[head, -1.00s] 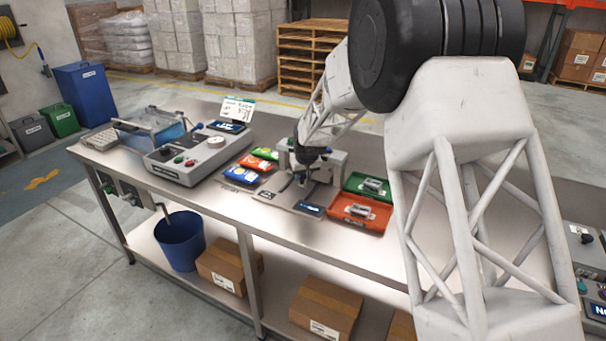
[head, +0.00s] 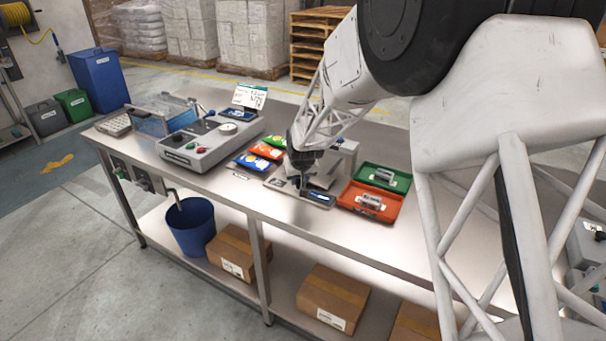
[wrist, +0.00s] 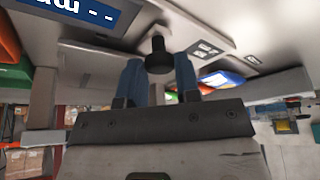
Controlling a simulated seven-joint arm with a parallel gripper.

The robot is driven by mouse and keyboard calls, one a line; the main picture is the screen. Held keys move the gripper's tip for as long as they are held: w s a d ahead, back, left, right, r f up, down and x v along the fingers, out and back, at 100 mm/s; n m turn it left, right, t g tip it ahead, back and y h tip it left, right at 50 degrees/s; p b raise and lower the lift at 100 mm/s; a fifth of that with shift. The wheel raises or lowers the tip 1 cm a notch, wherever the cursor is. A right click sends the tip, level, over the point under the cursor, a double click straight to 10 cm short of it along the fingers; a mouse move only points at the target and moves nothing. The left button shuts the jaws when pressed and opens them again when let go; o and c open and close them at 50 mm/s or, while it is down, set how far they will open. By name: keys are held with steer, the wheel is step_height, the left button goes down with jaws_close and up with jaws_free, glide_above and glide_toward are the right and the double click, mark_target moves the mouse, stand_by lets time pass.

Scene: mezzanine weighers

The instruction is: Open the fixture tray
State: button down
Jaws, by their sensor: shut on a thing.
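The fixture (head: 343,152) is a grey bench unit with a flat metal base and a small display (head: 318,198) at its front. My gripper (head: 303,190) reaches down over the front of the fixture, just left of the display. In the wrist view, the blue fingers of my gripper (wrist: 159,72) are closed around a black round knob (wrist: 158,48). The knob stands on a pale metal plate (wrist: 185,22), which looks like the tray. The display (wrist: 70,15) is beside it at the upper left. How far out the tray sits is hard to tell, as my arm hides part of it.
A green tray (head: 398,176) and an orange tray (head: 350,206) with metal parts lie right of the fixture. Coloured packets (head: 265,150) and a grey weigher (head: 208,146) are to the left. The table front edge (head: 270,217) is close. A blue bin (head: 192,228) stands below.

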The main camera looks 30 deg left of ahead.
steer(key=shift+s, duration=0.1)
steer(key=c, duration=0.8)
jaws_free()
steer(key=shift+r, duration=0.15)
steer(key=shift+v, duration=3.75)
steer(key=shift+d, duration=0.1)
